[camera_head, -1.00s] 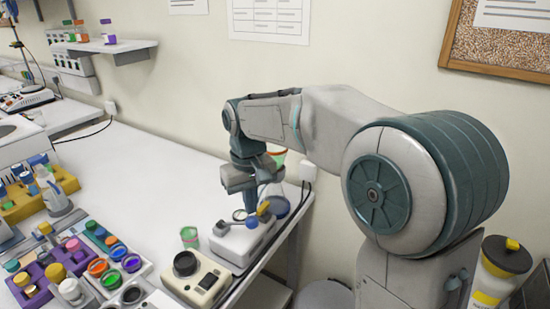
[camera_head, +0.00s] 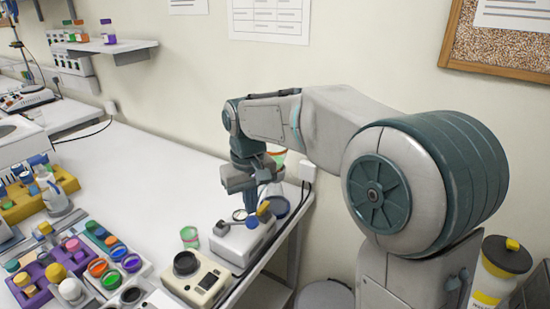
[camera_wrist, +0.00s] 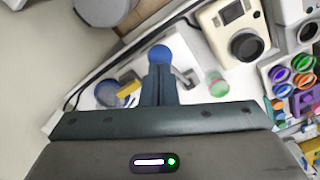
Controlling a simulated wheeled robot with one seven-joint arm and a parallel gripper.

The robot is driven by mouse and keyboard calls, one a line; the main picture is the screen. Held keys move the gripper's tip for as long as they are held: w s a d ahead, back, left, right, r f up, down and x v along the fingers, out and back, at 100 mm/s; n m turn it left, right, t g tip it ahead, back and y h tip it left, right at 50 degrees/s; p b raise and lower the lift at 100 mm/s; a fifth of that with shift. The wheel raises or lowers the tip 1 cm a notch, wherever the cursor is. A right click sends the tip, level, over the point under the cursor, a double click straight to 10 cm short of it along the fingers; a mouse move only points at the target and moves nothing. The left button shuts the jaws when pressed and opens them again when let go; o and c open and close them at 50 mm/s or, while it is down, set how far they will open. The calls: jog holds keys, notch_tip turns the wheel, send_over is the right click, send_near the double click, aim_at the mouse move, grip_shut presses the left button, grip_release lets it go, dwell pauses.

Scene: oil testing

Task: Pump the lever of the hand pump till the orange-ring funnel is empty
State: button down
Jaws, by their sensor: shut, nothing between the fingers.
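The hand pump (camera_head: 238,243) is a white box near the right end of the white bench. Its lever ends in a blue ball (camera_wrist: 160,54), seen just past my fingertips in the wrist view. My gripper (camera_wrist: 158,69) points down over the pump, with its fingers together and nothing between them. The fingertips are close to the ball; I cannot tell whether they touch it. A vessel with an orange rim (camera_head: 277,154) shows partly behind my arm and may be the orange-ring funnel. Its liquid level cannot be read.
A beige device (camera_head: 196,284) with a dark round top stands left of the pump. A green cup (camera_head: 190,237) is beside it. A rack with coloured rings (camera_head: 113,252) lies further left. The back middle of the bench (camera_head: 140,175) is clear.

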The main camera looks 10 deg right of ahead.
aim_at(257, 223)
jog(key=shift+f+b, duration=0.7)
jog(key=shift+f, duration=0.35)
jog(key=shift+s+d+f+b, duration=0.25)
jog(key=shift+d+f+b, duration=0.15)
jog(key=shift+f, duration=0.2)
jog(key=shift+s+d+f+b, duration=0.15)
jog(key=shift+f+b, duration=0.4)
jog(key=shift+f, duration=0.3)
jog(key=shift+s+d+f+b, duration=0.15)
jog(key=shift+f+b, duration=0.35)
jog(key=shift+f, duration=0.2)
